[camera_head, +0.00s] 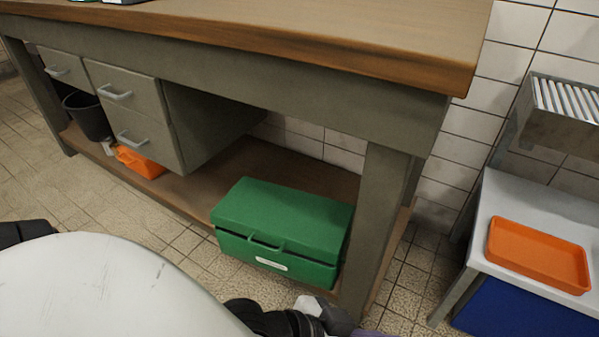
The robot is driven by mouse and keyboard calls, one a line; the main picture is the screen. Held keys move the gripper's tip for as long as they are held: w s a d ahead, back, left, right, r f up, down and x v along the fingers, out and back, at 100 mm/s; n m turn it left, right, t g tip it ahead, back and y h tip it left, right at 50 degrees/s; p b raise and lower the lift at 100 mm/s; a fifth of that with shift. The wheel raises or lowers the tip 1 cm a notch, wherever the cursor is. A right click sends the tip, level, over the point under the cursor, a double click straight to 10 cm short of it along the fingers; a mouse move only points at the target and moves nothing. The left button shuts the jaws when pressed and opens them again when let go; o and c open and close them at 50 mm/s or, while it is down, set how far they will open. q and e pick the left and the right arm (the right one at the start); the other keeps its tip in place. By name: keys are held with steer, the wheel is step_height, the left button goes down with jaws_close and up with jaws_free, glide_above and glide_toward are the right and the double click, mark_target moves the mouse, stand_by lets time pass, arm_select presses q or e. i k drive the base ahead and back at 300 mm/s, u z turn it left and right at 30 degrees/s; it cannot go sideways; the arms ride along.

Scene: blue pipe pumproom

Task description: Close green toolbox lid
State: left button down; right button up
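The green toolbox (280,232) sits on the workbench's low wooden shelf, near its right leg. Its lid (285,213) lies down over the box, with a thin dark seam along the front; I cannot tell whether it is fully shut. A handle (265,243) and a pale label (271,264) show on the front. Parts of my arms show at the left edge and at the bottom, below the toolbox. Neither gripper's fingers can be seen.
The workbench (280,90) overhangs the toolbox, and its right leg (370,230) stands close beside it. Drawers (125,110), a black bin (88,117) and an orange box (140,162) are to the left. An orange tray (538,254) lies on a grey table (500,210) at right.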

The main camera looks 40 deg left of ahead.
mark_target(309, 225)
steer(key=z, duration=0.9)
steer(key=i, duration=0.65)
steer(key=u, duration=2.55)
